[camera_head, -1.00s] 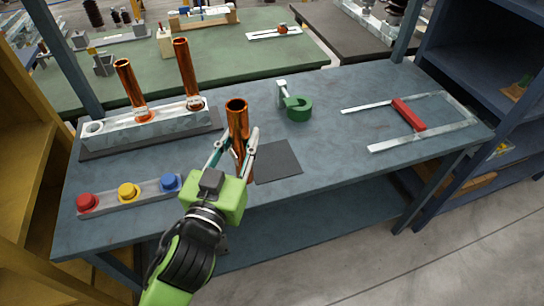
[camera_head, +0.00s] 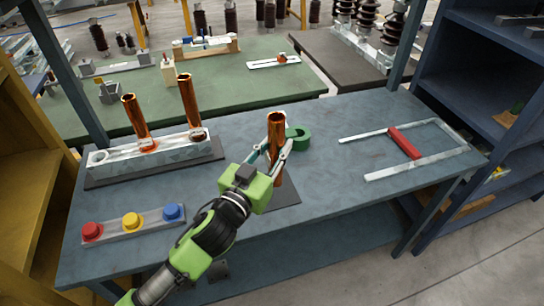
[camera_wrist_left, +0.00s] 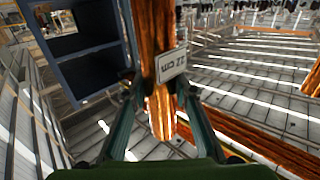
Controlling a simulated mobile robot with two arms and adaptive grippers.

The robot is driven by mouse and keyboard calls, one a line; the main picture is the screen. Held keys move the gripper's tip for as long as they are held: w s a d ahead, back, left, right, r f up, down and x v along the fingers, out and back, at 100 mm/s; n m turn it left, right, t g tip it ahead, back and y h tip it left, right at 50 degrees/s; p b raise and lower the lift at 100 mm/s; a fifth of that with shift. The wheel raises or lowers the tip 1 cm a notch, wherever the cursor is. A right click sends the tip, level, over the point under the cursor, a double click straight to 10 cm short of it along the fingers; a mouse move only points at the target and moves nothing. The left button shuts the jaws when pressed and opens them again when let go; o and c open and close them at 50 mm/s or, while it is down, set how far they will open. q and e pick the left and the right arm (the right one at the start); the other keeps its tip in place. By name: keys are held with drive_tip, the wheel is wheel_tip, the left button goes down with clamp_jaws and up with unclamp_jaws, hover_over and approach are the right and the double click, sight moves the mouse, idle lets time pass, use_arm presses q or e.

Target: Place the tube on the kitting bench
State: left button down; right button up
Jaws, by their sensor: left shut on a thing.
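A copper tube (camera_head: 276,125) stands roughly upright in my left gripper (camera_head: 275,156), which is shut around it. The tube is over a dark square mat (camera_head: 288,194) on the blue bench (camera_head: 330,200); I cannot tell whether its lower end touches the mat. In the left wrist view the tube (camera_wrist_left: 152,35) is between the fingers of the left gripper (camera_wrist_left: 155,95) and bears a white label (camera_wrist_left: 171,65) seen upside down. Two more copper tubes, the left one (camera_head: 136,120) and the right one (camera_head: 188,100), stand in a grey rack. My right gripper is not in view.
The grey rack (camera_head: 175,153) has one empty hole at left. A button strip (camera_head: 152,220) lies at the bench's front left. A metal frame with a red bar (camera_head: 404,143) lies at right. Bench between is clear.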

sight(273, 149)
use_arm(q)
drive_tip(key=w+f, duration=0.1)
drive_tip(key=f, duration=0.1)
drive_tip(key=w+f, duration=0.1)
drive_tip(key=f, duration=0.2)
drive_tip(key=w+f, duration=0.1)
drive_tip(key=f, duration=0.1)
drive_tip(key=shift+w+a+f, duration=0.15)
drive_tip(key=shift+w+a, duration=0.1)
drive_tip(key=shift+a, duration=0.1)
drive_tip(key=shift+f, duration=0.1)
drive_tip(key=c, duration=1.7)
unclamp_jaws()
drive_tip(key=shift+s+f, duration=0.1)
drive_tip(key=shift+f, duration=0.1)
drive_tip(key=shift+r, duration=0.15)
